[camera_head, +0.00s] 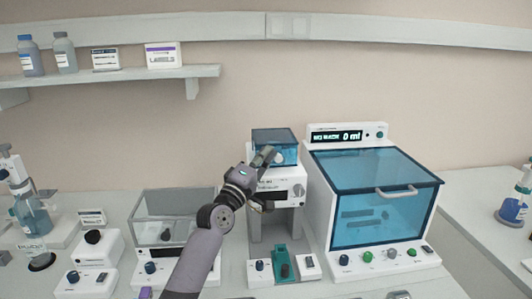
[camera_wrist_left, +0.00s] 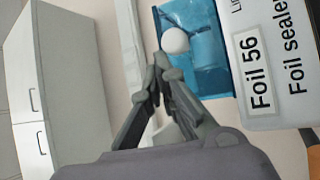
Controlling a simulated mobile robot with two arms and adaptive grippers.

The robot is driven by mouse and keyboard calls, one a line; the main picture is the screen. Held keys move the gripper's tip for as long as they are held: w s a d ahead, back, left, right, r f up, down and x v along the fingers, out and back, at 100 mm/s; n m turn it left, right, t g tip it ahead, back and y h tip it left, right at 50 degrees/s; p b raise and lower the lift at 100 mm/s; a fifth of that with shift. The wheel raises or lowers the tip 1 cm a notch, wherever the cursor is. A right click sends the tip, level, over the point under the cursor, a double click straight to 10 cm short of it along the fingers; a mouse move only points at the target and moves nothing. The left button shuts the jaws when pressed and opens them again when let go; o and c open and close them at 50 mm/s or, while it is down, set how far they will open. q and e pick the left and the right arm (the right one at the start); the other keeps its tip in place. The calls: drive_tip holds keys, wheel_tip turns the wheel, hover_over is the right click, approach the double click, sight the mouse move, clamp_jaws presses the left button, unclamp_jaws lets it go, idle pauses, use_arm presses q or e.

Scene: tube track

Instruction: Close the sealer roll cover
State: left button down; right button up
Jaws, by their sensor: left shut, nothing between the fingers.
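The foil sealer (camera_head: 277,186) is a white machine left of the large blue-windowed unit. Its clear blue roll cover (camera_head: 275,135) is on top and looks like a box sitting low on the body; I cannot tell whether it is fully closed. In the left wrist view, the blue cover (camera_wrist_left: 190,14) has a round white knob (camera_wrist_left: 175,41), and a roll shape shows faintly through it. My left gripper (camera_head: 266,157) is shut and empty at the cover's front left. In the wrist view, its fingertips (camera_wrist_left: 161,60) meet just beside the knob; contact is unclear. My right gripper is not in view.
A large white unit with a blue window (camera_head: 382,222) and handle stands close on the right. A clear-lidded box (camera_head: 150,210) stands left of my forearm. Small knobbed devices (camera_head: 95,248) fill the left bench. A shelf (camera_head: 120,76) with bottles runs above.

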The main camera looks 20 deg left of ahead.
use_arm(q)
drive_tip(key=shift+s+d+f, duration=0.1)
drive_tip(key=shift+s+f, duration=0.05)
drive_tip(key=shift+f, duration=0.6)
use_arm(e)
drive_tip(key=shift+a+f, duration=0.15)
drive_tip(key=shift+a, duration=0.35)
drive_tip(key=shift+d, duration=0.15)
use_arm(q)
drive_tip(key=shift+f, duration=0.15)
drive_tip(key=shift+s+f, duration=0.1)
drive_tip(key=shift+s, duration=0.15)
drive_tip(key=r+v, duration=0.1)
drive_tip(key=v, duration=1)
drive_tip(key=shift+s+a, duration=0.2)
drive_tip(key=shift+s, duration=0.15)
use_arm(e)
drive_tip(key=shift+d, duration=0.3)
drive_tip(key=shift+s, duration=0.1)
